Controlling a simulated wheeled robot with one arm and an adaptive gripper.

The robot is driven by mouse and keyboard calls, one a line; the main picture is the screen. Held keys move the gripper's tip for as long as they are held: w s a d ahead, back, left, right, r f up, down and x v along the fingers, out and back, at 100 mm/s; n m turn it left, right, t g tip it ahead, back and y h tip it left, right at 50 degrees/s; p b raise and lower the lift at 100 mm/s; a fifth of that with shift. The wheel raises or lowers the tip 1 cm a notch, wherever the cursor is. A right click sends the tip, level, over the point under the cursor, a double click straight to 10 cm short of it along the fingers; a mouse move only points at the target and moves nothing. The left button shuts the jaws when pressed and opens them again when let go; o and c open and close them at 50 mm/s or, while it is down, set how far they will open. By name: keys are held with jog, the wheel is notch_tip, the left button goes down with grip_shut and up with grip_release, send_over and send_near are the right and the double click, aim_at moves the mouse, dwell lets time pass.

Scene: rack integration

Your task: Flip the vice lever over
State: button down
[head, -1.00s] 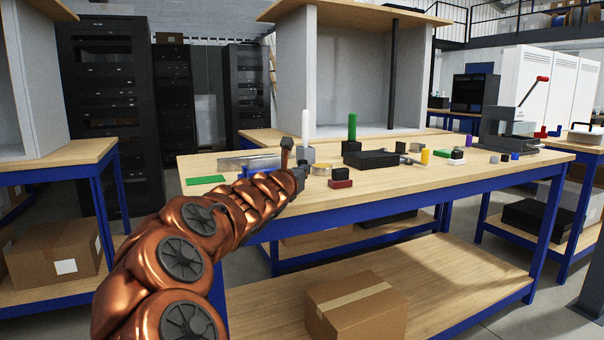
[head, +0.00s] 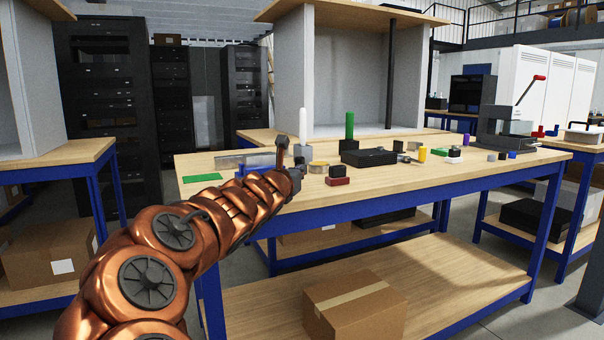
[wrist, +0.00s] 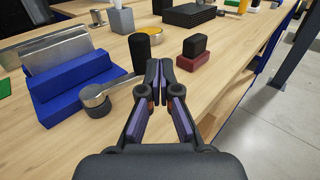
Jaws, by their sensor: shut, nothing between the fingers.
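The blue vice (wrist: 75,85) stands on the workbench at the left of the wrist view, with a flat silver plate (wrist: 70,50) upright in it. My gripper (wrist: 159,72) is shut and empty, just right of the lever. In the head view the vice (head: 254,169) is partly behind my arm, and the lever is hidden.
A yellow-topped round tin (wrist: 152,35) and a black block on a red base (wrist: 194,57) lie just beyond and right of my gripper. A grey block with a white cylinder (head: 303,130) stands behind. The bench edge is close on the right.

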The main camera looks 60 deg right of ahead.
jog(key=s+a+b, duration=0.1)
jog(key=s+a, duration=0.3)
jog(key=a, duration=0.5)
jog(key=shift+s+a, duration=0.15)
jog(key=shift+s, duration=0.25)
jog(key=s+a+r+m+g+y+p, duration=0.1)
jog(key=s+a+r+m+y+p, duration=0.1)
jog(key=a+r+m+p, duration=0.9)
jog(key=s+a+f+m+y+p, duration=0.1)
jog(key=a+f+m+y+p, duration=0.4)
jog(key=a+p, duration=0.55)
jog(key=s+a+f+m+y+p, duration=0.1)
jog(key=a+f+m+y+p, duration=0.25)
jog(key=a+y+p, duration=0.55)
jog(key=s+a+g+y+p, duration=0.1)
jog(key=s+a+p, duration=0.1)
jog(key=a, duration=0.5)
jog(key=s+a+g+y+p, duration=0.1)
jog(key=s+a+p, duration=0.1)
jog(key=a, duration=0.6)
jog(key=shift+s+g+p, duration=0.3)
jog(key=shift+s+p, duration=0.05)
jog(key=shift+p, duration=0.15)
